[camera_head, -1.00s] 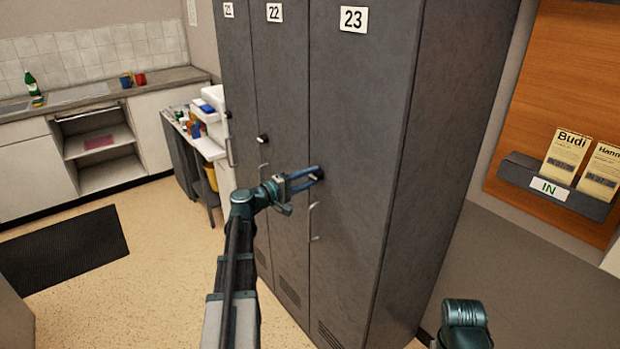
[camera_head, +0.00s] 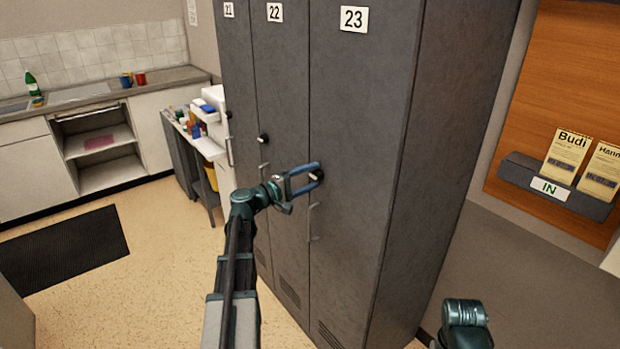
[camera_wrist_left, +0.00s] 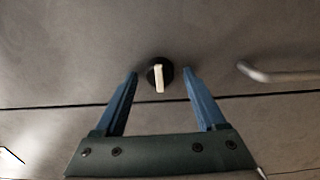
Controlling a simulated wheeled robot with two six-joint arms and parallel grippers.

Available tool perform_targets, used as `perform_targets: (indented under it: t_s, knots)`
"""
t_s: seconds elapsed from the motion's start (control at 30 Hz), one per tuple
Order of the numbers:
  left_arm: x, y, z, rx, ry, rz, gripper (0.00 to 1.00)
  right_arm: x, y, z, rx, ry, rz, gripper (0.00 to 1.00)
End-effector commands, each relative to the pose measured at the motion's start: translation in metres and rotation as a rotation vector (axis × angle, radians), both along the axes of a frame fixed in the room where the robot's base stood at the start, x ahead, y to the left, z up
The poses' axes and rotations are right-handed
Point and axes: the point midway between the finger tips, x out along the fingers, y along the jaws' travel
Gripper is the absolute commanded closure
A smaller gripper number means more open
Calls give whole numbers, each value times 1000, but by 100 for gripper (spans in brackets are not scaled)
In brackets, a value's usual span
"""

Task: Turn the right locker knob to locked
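The right locker, number 23 (camera_head: 360,110), has a round black knob (camera_head: 317,175) with a white pointer bar. In the left wrist view the knob (camera_wrist_left: 160,74) sits near the door seam, and its bar runs up and down in the picture. My left gripper (camera_head: 318,173) is open at the knob. In the left wrist view its blue fingers (camera_wrist_left: 160,75) stand on either side of the knob with gaps, not clamped on it. In the head view one finger is above the other. My right gripper is not in view; only part of that arm shows at the lower right.
A door handle (camera_head: 312,222) is just below the knob and shows in the left wrist view (camera_wrist_left: 280,74). Locker 22 (camera_head: 278,90) has its own knob (camera_head: 263,138). A card rack (camera_head: 555,186) is at the right. Open floor lies left of the lockers.

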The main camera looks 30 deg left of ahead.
Motion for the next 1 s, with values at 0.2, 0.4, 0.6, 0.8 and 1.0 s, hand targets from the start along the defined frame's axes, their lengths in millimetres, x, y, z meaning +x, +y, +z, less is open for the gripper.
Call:
perform_targets:
  t_s: [0.2, 0.4, 0.6, 0.8, 1.0]
  knots:
    - [-4, 1, 0, 0, 0, 1, 27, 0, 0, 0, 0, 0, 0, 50]
    - [-34, 13, 0, 0, 0, 4, 27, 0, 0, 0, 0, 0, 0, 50]
    - [-75, 30, 0, 0, 0, 3, 27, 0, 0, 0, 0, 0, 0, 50]
    - [-107, 43, 0, 0, 0, 3, 27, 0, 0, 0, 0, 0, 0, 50]
    - [-124, 51, 0, 0, 0, 2, 27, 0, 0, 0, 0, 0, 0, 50]
